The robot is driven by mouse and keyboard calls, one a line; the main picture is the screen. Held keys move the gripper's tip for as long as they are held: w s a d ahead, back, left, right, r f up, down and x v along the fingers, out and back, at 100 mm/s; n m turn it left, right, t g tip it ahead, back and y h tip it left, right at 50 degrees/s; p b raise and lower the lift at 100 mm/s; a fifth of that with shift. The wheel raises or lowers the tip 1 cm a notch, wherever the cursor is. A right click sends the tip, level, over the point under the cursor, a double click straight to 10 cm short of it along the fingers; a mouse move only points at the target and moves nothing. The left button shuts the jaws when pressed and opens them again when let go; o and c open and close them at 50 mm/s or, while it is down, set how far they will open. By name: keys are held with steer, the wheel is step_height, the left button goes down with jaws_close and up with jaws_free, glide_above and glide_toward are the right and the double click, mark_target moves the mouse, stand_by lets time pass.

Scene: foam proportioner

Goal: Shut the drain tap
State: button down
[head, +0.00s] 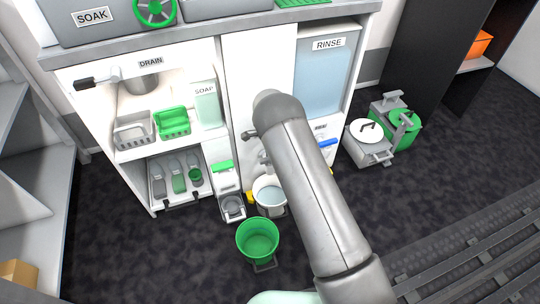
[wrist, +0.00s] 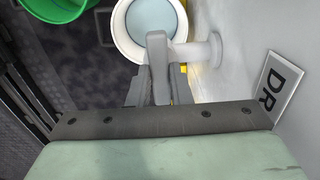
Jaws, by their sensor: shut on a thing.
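The drain tap's grey lever (wrist: 157,55) stands between the two grey fingers of my gripper (wrist: 160,84) in the wrist view, and my gripper is shut on it. A pale pipe (wrist: 208,51) comes from the white wall beside it. Part of a sign reading "DR" (wrist: 279,88) is on the wall at right. A white bucket (wrist: 122,38) with pale blue liquid is beyond the lever. In the head view the white bucket (head: 258,202) stands on the floor, and my arm hides my gripper and the lever. I cannot tell whether liquid flows.
A green bucket (head: 258,239) stands on the floor in front of the white one. The white cabinet (head: 225,140) with a soap bottle (head: 207,105) and baskets is at left. A blue "RINSE" tank (head: 322,82) is behind my arm. Grey and green canisters (head: 405,128) stand at right.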

steer(key=c, duration=1.3)
jaws_free()
step_height(320, 180, up, 17)
steer(key=p, duration=0.4)
steer(key=shift+r, duration=0.2)
